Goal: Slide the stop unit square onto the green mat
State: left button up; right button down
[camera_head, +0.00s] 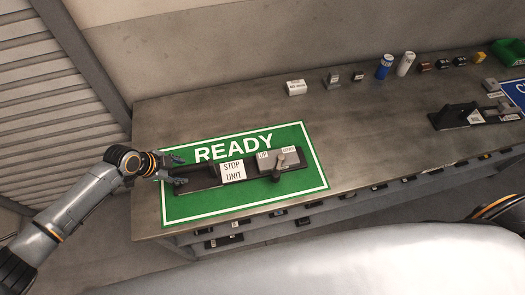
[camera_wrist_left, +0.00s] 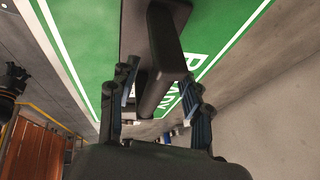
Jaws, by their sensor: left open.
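The stop unit (camera_head: 206,176) is a long dark plate with a white "STOP UNIT" label, a grey block and a lever at its right end. My left gripper (camera_head: 179,170) is at the unit's left end. In the left wrist view my left gripper (camera_wrist_left: 160,104) is open, with its fingers on either side of the unit's dark handle bar (camera_wrist_left: 168,55). I cannot tell whether the fingers touch the bar. My right gripper is not in view.
A second dark unit (camera_head: 455,117) sits at the right near a blue mat (camera_head: 515,92). A white box (camera_head: 296,87), a blue can (camera_head: 384,67), a white cylinder (camera_head: 405,64) and a green bin (camera_head: 508,51) stand along the back.

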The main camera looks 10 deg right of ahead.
pick_arm(q)
jog(key=v, duration=1.1)
jog(key=s+d+n, duration=0.5)
jog(key=s+d, duration=0.5)
jog(key=s+a+n+y, duration=0.4)
jog(key=s+a+n, duration=0.7)
jog(key=s+n, duration=0.1)
notch_tip(320, 180, down, 31)
jog(key=b, duration=0.6)
jog(key=s+a+f+g+b, duration=0.1)
jog(key=s+f+b, duration=0.1)
jog(key=s+f, duration=0.7)
jog(key=s+a+f+b, duration=0.2)
jog(key=s+f, duration=0.7)
jog(key=f, duration=0.4)
jog(key=shift+m+g+y+b, duration=0.3)
jog(key=shift+m+g+b, duration=0.1)
jog(key=shift+w, duration=0.1)
